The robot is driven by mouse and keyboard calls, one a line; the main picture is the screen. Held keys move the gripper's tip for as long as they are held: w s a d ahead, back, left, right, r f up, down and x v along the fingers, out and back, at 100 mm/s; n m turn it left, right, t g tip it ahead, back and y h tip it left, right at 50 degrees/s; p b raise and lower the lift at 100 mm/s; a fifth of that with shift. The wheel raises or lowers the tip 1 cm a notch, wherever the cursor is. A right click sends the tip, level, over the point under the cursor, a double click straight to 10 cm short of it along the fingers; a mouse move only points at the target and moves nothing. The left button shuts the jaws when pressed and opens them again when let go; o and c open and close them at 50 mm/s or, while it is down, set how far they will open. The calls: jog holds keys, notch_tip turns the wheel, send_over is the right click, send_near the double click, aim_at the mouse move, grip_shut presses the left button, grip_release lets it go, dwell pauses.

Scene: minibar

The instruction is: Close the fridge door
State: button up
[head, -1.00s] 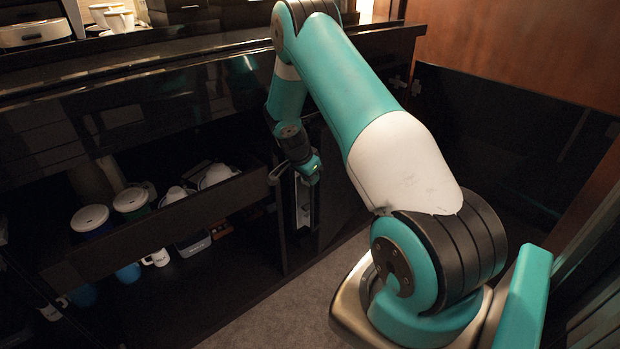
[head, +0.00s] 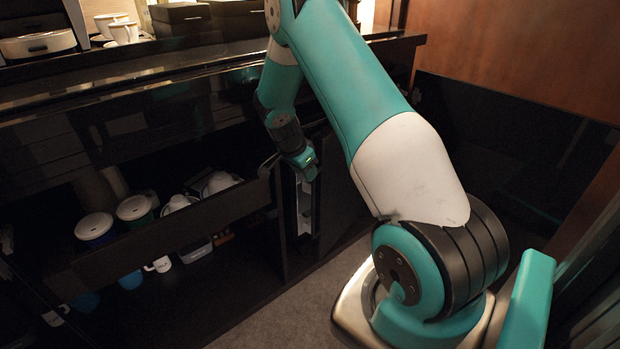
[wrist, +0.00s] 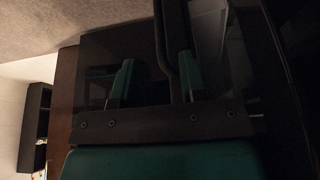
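The fridge door (head: 340,185) is a dark panel in the low cabinet, right of centre in the head view. It stands ajar, with a narrow gap on its left side. Through the gap a pale strip of the fridge interior (head: 304,208) shows. My gripper (head: 308,172) is at the top of this gap, pointing down; its fingertips are hard to make out. Contact with the door and the finger opening cannot be told.
An open drawer (head: 165,238) with lidded cups is left of the fridge, with mugs (head: 158,264) on a shelf below. The counter (head: 180,97) overhangs above. Carpeted floor (head: 290,315) is clear in front. A dark wall panel (head: 500,150) stands at right.

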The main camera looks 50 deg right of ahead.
jog(key=v, duration=0.4)
jog(key=shift+a+r+p, duration=0.1)
jog(key=shift+r+p, duration=0.2)
jog(key=shift+r, duration=0.1)
jog(key=shift+s+d+r, duration=0.15)
jog(key=shift+s+d, duration=0.1)
jog(key=c, duration=0.6)
jog(key=s+d+r+t+p, duration=0.1)
jog(key=s, duration=0.1)
jog(key=s+d+r+n+t+p, duration=0.1)
jog(key=s+d, duration=0.1)
jog(key=s+d+r+n+t+y+p, duration=0.1)
jog(key=s+p, duration=0.1)
jog(key=shift+s+d+r, duration=0.1)
jog(key=shift+d+r, duration=0.2)
jog(key=shift+d, duration=0.05)
grip_shut()
jog(key=s+d+r+n+t+p, duration=0.1)
jog(key=s+r+n+t+p, duration=0.1)
jog(key=s+r+t, duration=0.25)
jog(key=b, duration=0.1)
send_near(327, 151)
jog(key=shift+g+h, duration=0.3)
jog(key=shift+g, duration=0.05)
jog(key=shift+w+x, duration=0.15)
jog(key=shift+x, duration=1.2)
jog(key=shift+w+x, duration=0.15)
jog(key=shift+x, duration=1.15)
